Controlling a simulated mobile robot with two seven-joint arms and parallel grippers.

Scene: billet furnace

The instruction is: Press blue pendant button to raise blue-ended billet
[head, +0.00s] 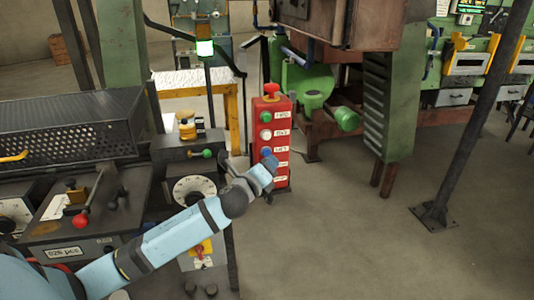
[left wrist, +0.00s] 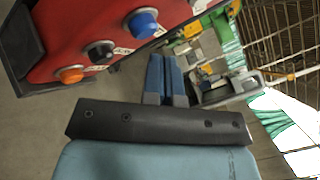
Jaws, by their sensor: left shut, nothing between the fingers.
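The red pendant (head: 283,170) stands upright near the middle of the head view, with a red mushroom knob on top and a column of coloured buttons. Its blue button (head: 266,152) sits below the green and white ones; it also shows in the left wrist view (left wrist: 144,22), beside a black and an orange button. My left gripper (head: 271,162) is shut and empty, in front of the pendant just below the blue button. In the wrist view its blue fingertips (left wrist: 161,58) appear apart from the blue button. My right gripper and the blue-ended billet are not in view.
A control console (head: 75,245) with dials and levers fills the lower left, with a black perforated guard (head: 75,120) above it. A green louvred column (head: 385,110) and green machinery (head: 310,90) stand behind the pendant. The floor to the right is clear up to a dark post (head: 470,110).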

